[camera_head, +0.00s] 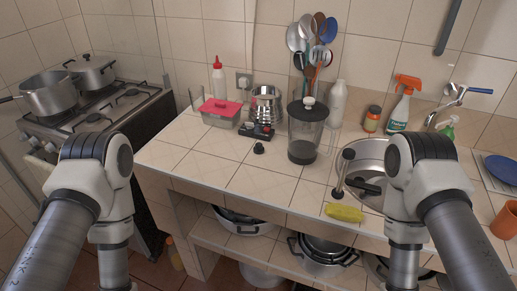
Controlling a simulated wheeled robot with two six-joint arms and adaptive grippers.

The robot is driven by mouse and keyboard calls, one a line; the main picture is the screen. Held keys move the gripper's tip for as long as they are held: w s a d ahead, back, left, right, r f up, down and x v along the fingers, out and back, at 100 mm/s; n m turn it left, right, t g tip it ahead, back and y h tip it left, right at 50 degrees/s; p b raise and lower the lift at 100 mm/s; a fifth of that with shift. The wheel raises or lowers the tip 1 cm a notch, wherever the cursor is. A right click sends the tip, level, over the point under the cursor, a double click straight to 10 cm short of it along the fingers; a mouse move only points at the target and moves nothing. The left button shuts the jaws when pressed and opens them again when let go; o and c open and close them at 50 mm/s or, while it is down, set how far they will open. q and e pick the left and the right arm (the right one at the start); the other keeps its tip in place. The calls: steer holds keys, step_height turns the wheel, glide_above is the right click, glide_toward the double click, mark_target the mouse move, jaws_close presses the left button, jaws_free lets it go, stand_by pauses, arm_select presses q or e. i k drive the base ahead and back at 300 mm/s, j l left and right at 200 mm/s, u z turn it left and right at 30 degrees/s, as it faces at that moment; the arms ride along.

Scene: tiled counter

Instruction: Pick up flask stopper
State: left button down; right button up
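A small black knob-like piece (259,148) stands on the tiled counter, left of the middle; it looks like the flask stopper, but it is too small to be sure. It stands alone, just in front of a black and red object (258,132). Both of my arms show at the left and right sides of the head view, bent with their forward links pointing down.
A glass press jug (303,137) with a black lid stands right of the small piece. A metal pot (266,103) and red-lidded box (221,113) stand behind it. A sink (370,157), yellow sponge (344,213) and spray bottle (402,106) are right. The front-left counter is clear.

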mark_target(258, 150)
steer(key=i+j+z, duration=0.15)
steer(key=i+j, duration=0.15)
steer(key=i+j+z, duration=0.1)
steer(key=i+j, duration=0.15)
steer(key=j, duration=0.25)
steer(key=i+j+z, duration=0.15)
steer(key=j, duration=0.25)
steer(key=i, duration=0.1)
